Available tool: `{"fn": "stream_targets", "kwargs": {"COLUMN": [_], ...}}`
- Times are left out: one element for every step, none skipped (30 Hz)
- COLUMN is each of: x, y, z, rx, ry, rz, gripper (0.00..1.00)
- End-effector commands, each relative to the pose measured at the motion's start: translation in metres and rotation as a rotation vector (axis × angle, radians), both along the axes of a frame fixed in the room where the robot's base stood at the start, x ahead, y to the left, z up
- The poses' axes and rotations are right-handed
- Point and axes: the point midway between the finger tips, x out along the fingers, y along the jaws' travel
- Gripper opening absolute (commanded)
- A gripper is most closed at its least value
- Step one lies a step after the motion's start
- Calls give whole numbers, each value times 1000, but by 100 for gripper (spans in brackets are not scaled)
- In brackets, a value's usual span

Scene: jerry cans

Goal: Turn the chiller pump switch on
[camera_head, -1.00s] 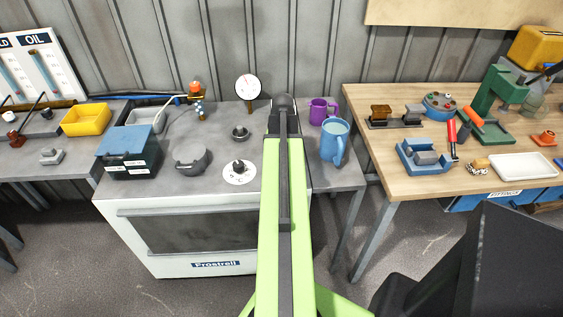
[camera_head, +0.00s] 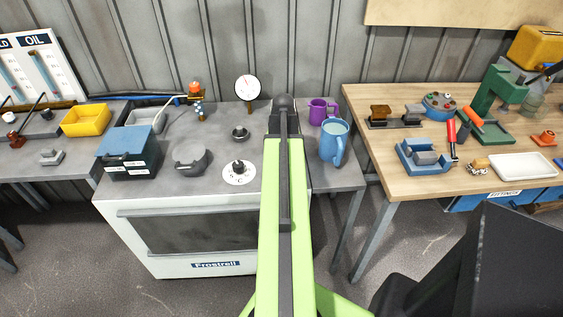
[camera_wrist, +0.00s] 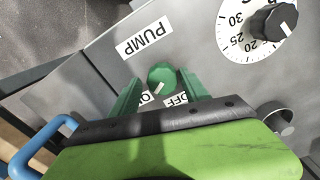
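The pump switch is a round green knob (camera_wrist: 161,76) in the wrist view, on a grey top below a white PUMP label (camera_wrist: 145,37). Gaps show between the fingers and the knob. In the head view, my arm hides the knob and the gripper.
A white numbered dial with a black knob (camera_wrist: 276,22) is close by. A blue mug (camera_head: 334,143) and a purple mug (camera_head: 319,110) stand right of my arm. A grey lidded pot (camera_head: 188,159) and a blue-lidded box (camera_head: 128,152) stand to the left.

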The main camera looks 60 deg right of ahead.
Motion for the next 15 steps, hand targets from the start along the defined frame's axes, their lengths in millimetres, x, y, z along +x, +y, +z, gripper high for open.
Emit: {"fn": "stream_targets", "kwargs": {"x": [0,0,1,1,1,1,1,1,1,1,1,1,1,1,1], "y": [1,1,1,1,1,2,2,2,2,2,2,2,2,2,2], "z": [0,0,0,0,0,0,0,0,0,1,2,4,6,9,14], "rx": [1,1,2,2,3,3,3,3,4,4,5,5,5,5,5], "ry": [-1,-1,0,0,-1,-1,-1,-1,-1,-1,-1,-1,-1,-1,-1], "rz": [1,1,2,2,2,2,2,3,3,3,3,3,3,3,3], "gripper": [60,60,60,60,60,60,60,60,60,60,60,60,60,60,60]}}
